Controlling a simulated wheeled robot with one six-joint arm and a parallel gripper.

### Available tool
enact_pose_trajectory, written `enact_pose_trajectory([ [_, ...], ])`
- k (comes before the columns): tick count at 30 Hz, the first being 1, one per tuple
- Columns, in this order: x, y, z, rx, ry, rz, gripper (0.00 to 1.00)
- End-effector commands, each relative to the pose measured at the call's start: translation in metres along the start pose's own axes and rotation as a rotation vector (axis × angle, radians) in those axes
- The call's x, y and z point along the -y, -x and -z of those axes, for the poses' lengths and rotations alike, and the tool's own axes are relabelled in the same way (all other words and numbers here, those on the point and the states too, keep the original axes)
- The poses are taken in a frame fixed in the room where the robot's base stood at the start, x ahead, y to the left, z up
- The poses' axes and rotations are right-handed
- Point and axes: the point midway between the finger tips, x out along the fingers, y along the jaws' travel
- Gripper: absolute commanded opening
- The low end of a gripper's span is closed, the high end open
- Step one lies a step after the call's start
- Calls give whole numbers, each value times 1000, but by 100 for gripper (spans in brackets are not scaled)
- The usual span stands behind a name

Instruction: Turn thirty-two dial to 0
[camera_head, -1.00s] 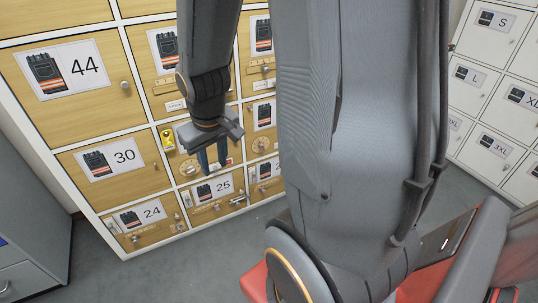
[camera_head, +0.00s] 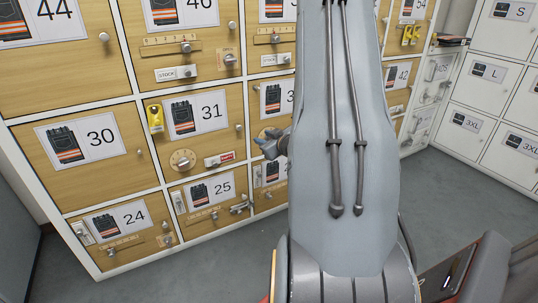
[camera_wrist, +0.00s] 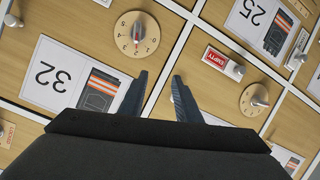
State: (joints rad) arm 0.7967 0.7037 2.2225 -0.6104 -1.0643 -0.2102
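The thirty-two dial (camera_wrist: 137,33) is a round tan disc with numbers and a grey knob, on the wooden door labelled 32 (camera_wrist: 68,78), upside down in the wrist view. A red mark shows at the knob's lower end in that view; I cannot surely read its number. My gripper (camera_wrist: 160,76) is open and empty, its two dark fingers apart and below the dial in the picture, not around the knob. In the head view my gripper (camera_head: 266,144) is in front of door 32 (camera_head: 250,105), partly behind my arm.
White lockers (camera_head: 493,98) stand at the right. The grey floor (camera_head: 450,185) is clear there.

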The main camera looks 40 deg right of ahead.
Motion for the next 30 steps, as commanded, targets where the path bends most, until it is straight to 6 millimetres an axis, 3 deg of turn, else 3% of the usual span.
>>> enact_pose_trajectory([
  [1,-6,-10,-26,-41,-3,-19,30],
  [3,-16,-14,-43,-105,2,-39,30],
  [10,-37,-14,-79,-261,7,-92,30],
  [17,-44,-16,-84,-311,11,-107,30],
  [30,-50,-73,-66,-310,11,-107,30],
])
